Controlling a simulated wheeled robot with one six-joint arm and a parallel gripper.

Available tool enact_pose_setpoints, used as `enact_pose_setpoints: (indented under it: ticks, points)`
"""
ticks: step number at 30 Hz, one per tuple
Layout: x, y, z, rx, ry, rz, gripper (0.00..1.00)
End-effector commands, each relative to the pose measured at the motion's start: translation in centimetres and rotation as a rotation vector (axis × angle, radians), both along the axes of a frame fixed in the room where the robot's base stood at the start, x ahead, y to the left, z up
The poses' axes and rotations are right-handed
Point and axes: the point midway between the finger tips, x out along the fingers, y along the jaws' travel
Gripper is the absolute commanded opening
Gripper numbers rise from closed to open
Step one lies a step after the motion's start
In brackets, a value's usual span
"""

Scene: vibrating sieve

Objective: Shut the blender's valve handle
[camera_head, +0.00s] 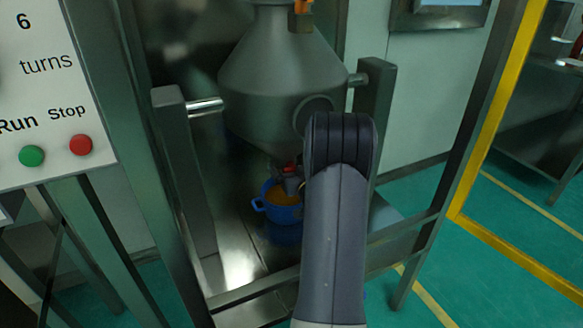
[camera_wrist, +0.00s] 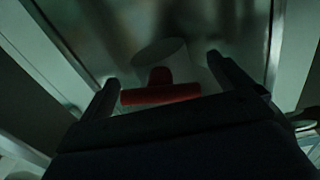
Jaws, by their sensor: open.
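The grey blender vessel (camera_head: 268,85) hangs between two posts. Its red valve handle (camera_head: 287,168) shows small at the bottom outlet, just left of my arm. In the wrist view the handle (camera_wrist: 161,94) is a red crossbar with a short red stem, in front of a pale round outlet (camera_wrist: 160,52). My gripper (camera_wrist: 162,70) is open, one finger on each side of the handle. Gaps show between the bar's ends and the fingers. The handle's depth between the fingers is hard to judge. In the head view my arm hides most of the gripper.
A blue pot (camera_head: 284,212) with orange contents stands below the outlet. Frame posts (camera_head: 184,165) and a low rail (camera_head: 255,290) surround the blender. A panel with a green button (camera_head: 32,156) and a red button (camera_head: 81,145) is at left. Green floor is free at right.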

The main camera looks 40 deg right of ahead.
Motion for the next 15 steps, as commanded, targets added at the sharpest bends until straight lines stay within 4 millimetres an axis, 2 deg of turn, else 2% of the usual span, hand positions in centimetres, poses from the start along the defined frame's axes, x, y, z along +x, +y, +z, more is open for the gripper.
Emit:
enact_pose_setpoints:
  ticks: [2,15]
  points:
    - [-0.02,0.00,0.00,0.000,0.000,0.000,0.94]
    - [-0.04,-0.01,0.01,-0.001,0.000,0.000,0.58]
